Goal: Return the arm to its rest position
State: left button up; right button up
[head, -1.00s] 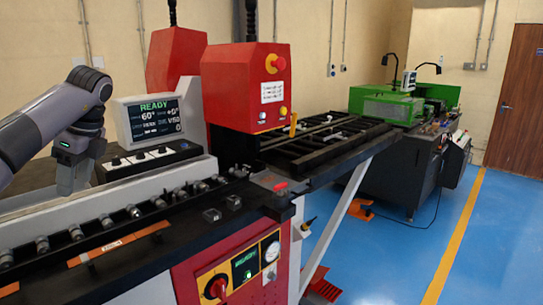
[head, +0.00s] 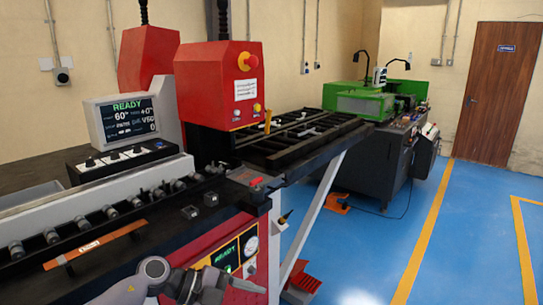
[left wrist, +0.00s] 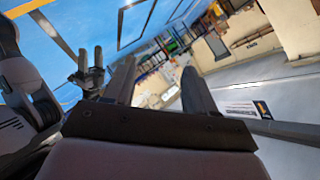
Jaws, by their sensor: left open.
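My left arm shows low in the head view, with a grey link at the bottom edge. My left gripper (head: 245,286) lies in front of the bender's red front panel, near its lower edge. In the left wrist view its two dark fingers (left wrist: 160,75) stand apart with nothing between them. Another grey two-pronged part, which looks like my right gripper (left wrist: 90,58), shows at the upper left of that view. Its jaw state is unclear. The busbar bender (head: 220,85) is red, black and white, and its screen (head: 122,118) reads READY.
An orange-brown strip (head: 95,245) lies on the bender's front bed, beside a row of rollers. A black slatted table (head: 300,140) extends right. A green machine (head: 365,100) stands behind. Blue floor (head: 370,235) with yellow lines is clear at right, before a brown door (head: 497,90).

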pick_arm(q)
jog(key=s+d+n+t+h, duration=0.3)
jog(key=s+n+t+h, duration=0.1)
jog(key=n+t, duration=0.25)
jog(key=s+a+f+n+t+y, duration=0.3)
jog(key=s+a+f+n+y, duration=1.1)
jog(key=s+a+f+n, duration=0.4)
jog(key=shift+s+a+f+y, duration=0.15)
jog(key=shift+s+y, duration=0.1)
jog(key=shift+y, duration=0.15)
